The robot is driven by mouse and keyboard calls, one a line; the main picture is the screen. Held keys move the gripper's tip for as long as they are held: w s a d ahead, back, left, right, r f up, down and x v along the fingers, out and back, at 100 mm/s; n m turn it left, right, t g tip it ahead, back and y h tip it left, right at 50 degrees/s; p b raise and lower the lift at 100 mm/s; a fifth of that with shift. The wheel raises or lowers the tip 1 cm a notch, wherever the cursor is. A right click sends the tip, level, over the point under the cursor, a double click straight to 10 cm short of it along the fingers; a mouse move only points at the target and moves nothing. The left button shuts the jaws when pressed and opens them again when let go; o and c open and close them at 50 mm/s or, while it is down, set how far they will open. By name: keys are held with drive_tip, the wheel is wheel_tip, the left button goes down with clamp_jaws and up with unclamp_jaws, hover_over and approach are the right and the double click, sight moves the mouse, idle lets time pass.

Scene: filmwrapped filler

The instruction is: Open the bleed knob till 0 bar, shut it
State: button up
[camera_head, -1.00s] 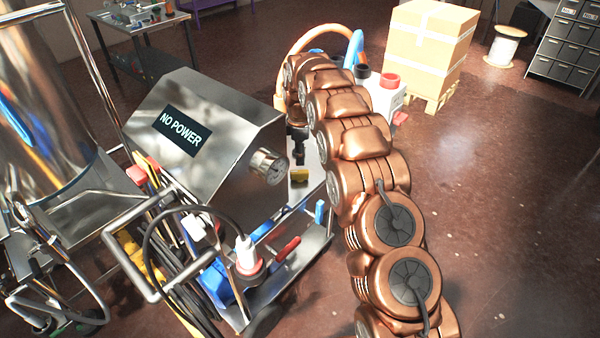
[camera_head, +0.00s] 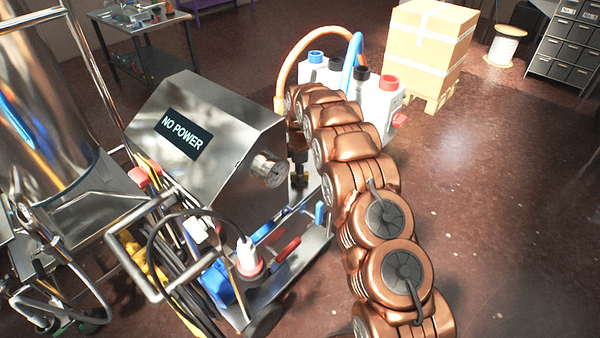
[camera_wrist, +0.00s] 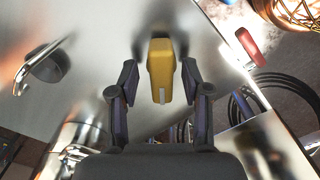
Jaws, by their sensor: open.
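The yellow knob (camera_wrist: 160,65), likely the bleed knob, stands over a shiny metal surface in the wrist view. It has a pale mark at its near end. My gripper (camera_wrist: 160,78) is open, with one dark finger on each side of the knob and gaps between. In the head view my gripper (camera_head: 298,168) is small and dark over the knob, of which only a bit of yellow shows. A round gauge (camera_head: 272,171) sits on the side of the metal cabinet (camera_head: 215,130); its reading is too small to tell. The cabinet's display (camera_head: 184,133) reads NO POWER.
White canisters (camera_head: 380,105) with coloured caps and hoses stand behind my arm. A red handle (camera_wrist: 250,47) lies to the right of the knob in the wrist view. A cart handle and cables (camera_head: 170,240) crowd the front left.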

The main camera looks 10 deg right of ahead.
drive_tip(key=shift+c, duration=0.4)
clamp_jaws()
drive_tip(key=m+b, duration=0.3)
drive_tip(key=shift+f+m, duration=0.15)
drive_tip(key=shift+m, duration=0.25)
drive_tip(key=m+b, duration=0.2)
drive_tip(key=m, duration=0.2)
drive_tip(key=shift+b, duration=0.35)
drive_tip(key=m, duration=0.2)
drive_tip(key=m+b, duration=0.1)
drive_tip(key=m, duration=0.2)
drive_tip(key=shift+w+r, duration=0.1)
drive_tip(key=shift+r, duration=0.1)
drive_tip(key=shift+r+m+b, duration=0.1)
drive_tip(key=shift+m+b, duration=0.6)
drive_tip(key=shift+m, duration=1.2)
